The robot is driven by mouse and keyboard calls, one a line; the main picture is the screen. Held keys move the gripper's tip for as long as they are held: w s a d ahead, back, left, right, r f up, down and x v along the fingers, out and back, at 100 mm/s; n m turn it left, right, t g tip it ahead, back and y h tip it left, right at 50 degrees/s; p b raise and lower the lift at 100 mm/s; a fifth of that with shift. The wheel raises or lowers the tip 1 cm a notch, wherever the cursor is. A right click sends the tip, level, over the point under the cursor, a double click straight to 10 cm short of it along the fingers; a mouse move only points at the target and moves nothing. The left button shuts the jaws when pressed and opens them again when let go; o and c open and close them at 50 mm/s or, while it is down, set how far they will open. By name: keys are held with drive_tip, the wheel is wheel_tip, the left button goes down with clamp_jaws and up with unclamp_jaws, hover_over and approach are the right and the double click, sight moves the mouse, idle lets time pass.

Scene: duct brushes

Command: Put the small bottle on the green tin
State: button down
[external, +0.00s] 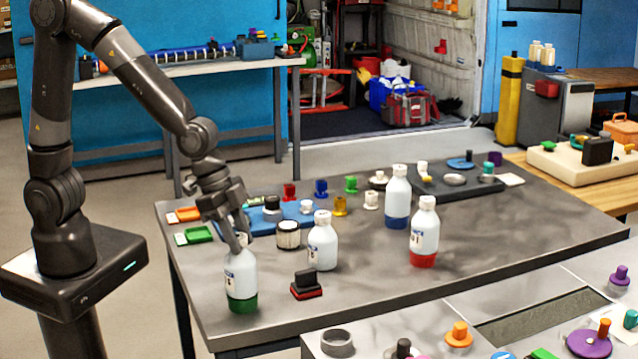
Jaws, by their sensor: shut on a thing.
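My gripper (239,241) points down and is shut on the top of a white bottle (238,272) near the table's front left. The bottle is upright, with a dark mark on its label and a green bottom part (242,303). I cannot tell whether that green part is a separate tin or the bottle's own base, nor whether it touches the table. A flat green case (196,234), possibly a tin, lies at the table's left edge, behind the held bottle. Another white bottle (322,245), without a coloured bottom, stands to the right.
A blue-bottomed bottle (397,192) and a red-bottomed bottle (424,228) stand farther right on the grey table (500,225). A black-and-red stamp-like block (306,287) lies right of my gripper. A white jar (288,236) and small coloured pieces stand behind. The table's right part is fairly clear.

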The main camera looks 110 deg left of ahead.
drive_tip(key=c, duration=1)
unclamp_jaws()
drive_tip(key=shift+f, duration=0.1)
drive_tip(key=shift+c, duration=0.2)
drive_tip(key=v, duration=1.2)
drive_tip(key=s+d+r, duration=0.2)
drive_tip(key=s+d, duration=0.1)
drive_tip(key=s, duration=0.5)
drive_tip(key=s+d+r+t, duration=0.1)
drive_tip(key=s+d+r, duration=0.1)
drive_tip(key=s, duration=0.6)
drive_tip(key=shift+s+d+r, duration=0.25)
drive_tip(key=shift+d+r, duration=0.15)
drive_tip(key=shift+d, duration=0.3)
